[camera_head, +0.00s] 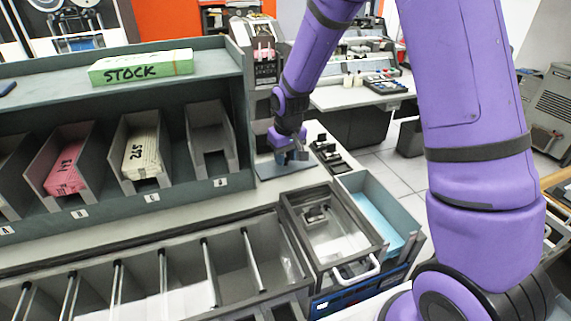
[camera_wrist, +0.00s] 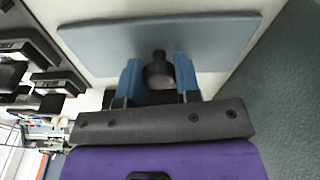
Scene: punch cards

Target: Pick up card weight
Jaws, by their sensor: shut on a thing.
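My gripper (camera_wrist: 160,82) is shut on a dark round knob, which I take to be the top of the card weight (camera_wrist: 159,68), between two blue fingers in the wrist view. Under or behind it lies a flat blue-grey plate (camera_wrist: 110,42); I cannot tell whether the plate is part of the weight. In the head view my gripper (camera_head: 290,153) is low at the counter, just above the blue-grey plate (camera_head: 284,165). The knob is mostly hidden there by the gripper.
Left stands a grey rack (camera_head: 200,85) with slots holding pink cards (camera_head: 66,172) and cream cards (camera_head: 142,155). A green STOCK box (camera_head: 141,68) lies on top. In front is a divided tray (camera_head: 180,250) and a clear-lidded box (camera_head: 335,235). Dark small devices (camera_head: 330,150) sit right of my gripper.

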